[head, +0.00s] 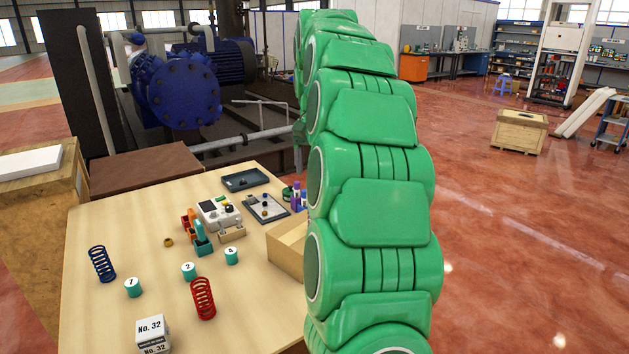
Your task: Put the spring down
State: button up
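A blue spring (101,264) stands upright on the left side of the wooden table (110,310). A red spring (203,298) stands upright nearer the table's front, right of the blue one. Both springs are apart from any gripper in this view. My green arm fills the middle right of the view and hides part of the table's right side. My gripper is outside the view, so I cannot see whether it holds anything.
Several small teal numbered cylinders (132,288) stand around the springs. A white "No. 32" box (151,330) stands at the front. A white device (219,213), a dark tray (244,180) and an open wooden box (285,262) are farther back and right. Bare tabletop shows at front left.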

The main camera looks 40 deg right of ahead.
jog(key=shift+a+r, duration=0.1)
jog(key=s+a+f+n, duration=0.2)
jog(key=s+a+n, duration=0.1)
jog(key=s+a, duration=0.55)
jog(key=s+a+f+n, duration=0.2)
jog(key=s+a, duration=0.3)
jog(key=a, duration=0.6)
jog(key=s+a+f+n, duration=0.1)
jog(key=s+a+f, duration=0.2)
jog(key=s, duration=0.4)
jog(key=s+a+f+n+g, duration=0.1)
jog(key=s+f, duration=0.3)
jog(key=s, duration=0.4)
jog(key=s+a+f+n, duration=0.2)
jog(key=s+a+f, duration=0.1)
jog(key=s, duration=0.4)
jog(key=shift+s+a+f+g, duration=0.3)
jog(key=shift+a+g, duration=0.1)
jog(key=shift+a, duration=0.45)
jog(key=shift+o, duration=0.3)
